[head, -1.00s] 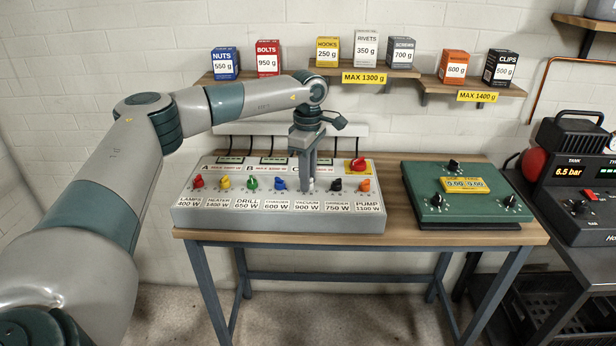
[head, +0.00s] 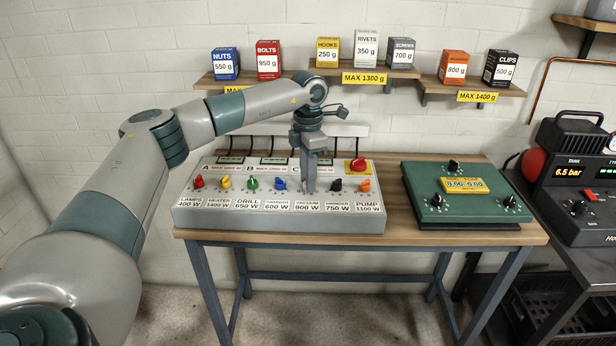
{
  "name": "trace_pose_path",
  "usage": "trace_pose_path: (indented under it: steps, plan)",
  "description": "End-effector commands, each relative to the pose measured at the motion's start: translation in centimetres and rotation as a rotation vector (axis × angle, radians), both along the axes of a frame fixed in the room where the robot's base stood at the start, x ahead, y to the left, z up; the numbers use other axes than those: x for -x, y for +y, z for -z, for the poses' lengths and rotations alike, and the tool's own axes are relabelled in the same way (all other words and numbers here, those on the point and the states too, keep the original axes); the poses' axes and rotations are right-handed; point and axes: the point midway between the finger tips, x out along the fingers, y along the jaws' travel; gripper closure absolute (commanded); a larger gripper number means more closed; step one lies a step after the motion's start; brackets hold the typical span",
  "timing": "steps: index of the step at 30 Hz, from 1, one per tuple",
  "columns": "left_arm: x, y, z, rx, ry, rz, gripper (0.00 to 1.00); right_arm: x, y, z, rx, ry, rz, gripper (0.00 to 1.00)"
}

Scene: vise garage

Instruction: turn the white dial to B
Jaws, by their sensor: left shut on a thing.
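A grey control panel (head: 278,219) stands on the wooden table, with a row of coloured dials. My left gripper (head: 309,188) points straight down at the panel, above the VACUUM 900 W label. It is shut on the white dial there, which its fingers almost wholly hide. I cannot make out which letter the dial points to. The letters A, B and C stand along the back of the panel, each with a small display. My right gripper is not in view.
Next to the white dial are a blue dial (head: 280,183) and a black dial (head: 336,185). Red, yellow, green and orange dials share the row. A red knob (head: 358,164) sits behind. A green panel (head: 466,208) stands to the right; shelves with boxes hang above.

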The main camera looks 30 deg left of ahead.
Motion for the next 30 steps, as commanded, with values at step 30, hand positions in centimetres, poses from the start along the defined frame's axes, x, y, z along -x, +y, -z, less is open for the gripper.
trace_pose_path:
  steps: [30]
  plan:
    - [-0.13, 0.04, -0.18, 0.001, -0.005, -0.603, 1.0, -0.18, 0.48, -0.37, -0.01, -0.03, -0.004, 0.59]
